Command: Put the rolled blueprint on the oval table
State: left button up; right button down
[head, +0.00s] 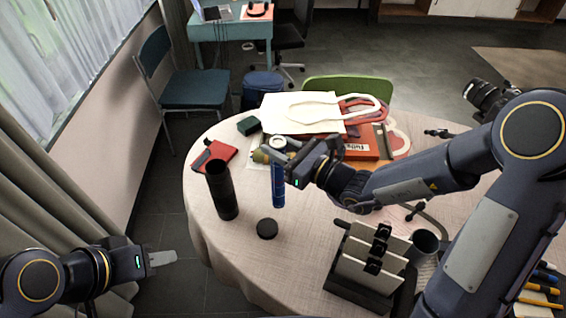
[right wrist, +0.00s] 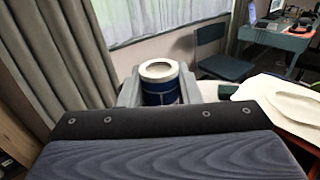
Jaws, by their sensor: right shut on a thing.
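The rolled blueprint (head: 278,186) is a slim blue roll with a pale ring-shaped top end, upright over the left part of the oval table (head: 304,228). My right gripper (head: 272,154) is shut around its upper part. In the right wrist view the blue roll (right wrist: 161,92) stands between the fingers, with its open white end up. Whether its lower end touches the cloth cannot be told. My left gripper (head: 160,258) is off the table's left side, low and apart from everything; its finger gap cannot be made out.
A tall black tube (head: 222,192) stands just left of the roll, with a round black lid (head: 267,228) in front. A red notebook (head: 214,155), tote bags (head: 300,112) and an orange box (head: 361,148) lie behind. A file holder (head: 368,262) stands front right. Bare cloth lies between.

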aim_at(278, 177)
jog(key=w+d+f+b, duration=0.1)
jog(key=w+f+b, duration=0.3)
jog(key=f, duration=0.5)
jog(key=shift+w+d+b, duration=0.15)
jog(key=shift+d+b, duration=0.1)
jog(key=shift+b, duration=0.1)
jog(key=c, duration=1.1)
grip_release()
jog(key=shift+o, duration=0.2)
